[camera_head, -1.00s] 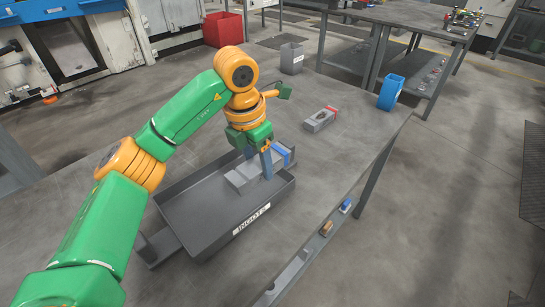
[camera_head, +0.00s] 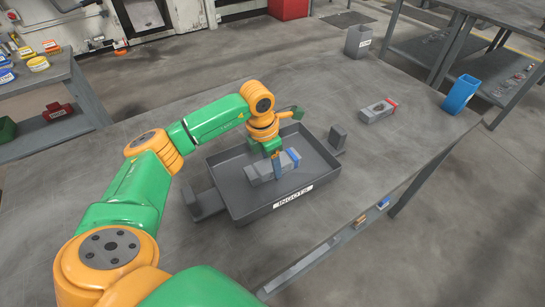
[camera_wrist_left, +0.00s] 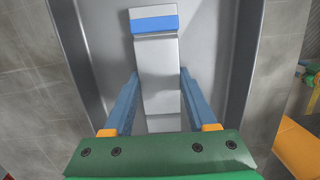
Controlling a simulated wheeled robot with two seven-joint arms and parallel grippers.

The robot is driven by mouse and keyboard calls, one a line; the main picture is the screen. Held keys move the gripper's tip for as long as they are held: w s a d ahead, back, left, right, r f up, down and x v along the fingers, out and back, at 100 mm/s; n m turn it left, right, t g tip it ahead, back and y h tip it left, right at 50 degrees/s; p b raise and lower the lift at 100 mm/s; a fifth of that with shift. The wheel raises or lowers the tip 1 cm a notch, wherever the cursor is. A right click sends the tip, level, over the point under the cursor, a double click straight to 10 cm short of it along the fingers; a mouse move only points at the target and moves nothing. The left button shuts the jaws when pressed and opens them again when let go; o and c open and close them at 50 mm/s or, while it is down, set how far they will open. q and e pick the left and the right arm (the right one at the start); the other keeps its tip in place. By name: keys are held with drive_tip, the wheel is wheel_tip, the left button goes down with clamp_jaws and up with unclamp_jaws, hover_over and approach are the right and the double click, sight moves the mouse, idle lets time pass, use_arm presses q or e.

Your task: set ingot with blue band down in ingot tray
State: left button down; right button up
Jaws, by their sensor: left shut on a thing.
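The ingot with the blue band (camera_head: 262,172) is a grey bar with a blue stripe near its right end. My left gripper (camera_head: 277,170) is shut on it from above, one blue finger on each side. In the left wrist view the ingot (camera_wrist_left: 158,75) lies lengthwise between the fingertips, its blue band at the far end. The ingot tray (camera_head: 225,168) is a dark, shallow tray labelled INGOTS. The ingot is within the tray's outline, towards its front right; I cannot tell whether it touches the floor. My right gripper is out of view.
An ingot with a red band (camera_head: 378,111) lies on the table to the right. A blue bin (camera_head: 460,93) and a grey bin (camera_head: 358,41) stand near the table's edges. Dark brackets flank the tray (camera_head: 338,137).

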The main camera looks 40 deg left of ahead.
sight(266, 167)
use_arm(q)
drive_tip(key=shift+c, duration=1)
unclamp_jaws()
drive_tip(key=shift+s, duration=0.15)
drive_tip(key=shift+d, duration=0.1)
drive_tip(key=shift+r, duration=0.1)
drive_tip(key=shift+r, duration=0.2)
wheel_tip(266, 167, up, 12)
drive_tip(key=s, duration=0.1)
drive_tip(key=shift+s+a+f+b, duration=0.25)
drive_tip(key=shift+s+a+b, duration=0.05)
drive_tip(key=shift+a+b, duration=0.15)
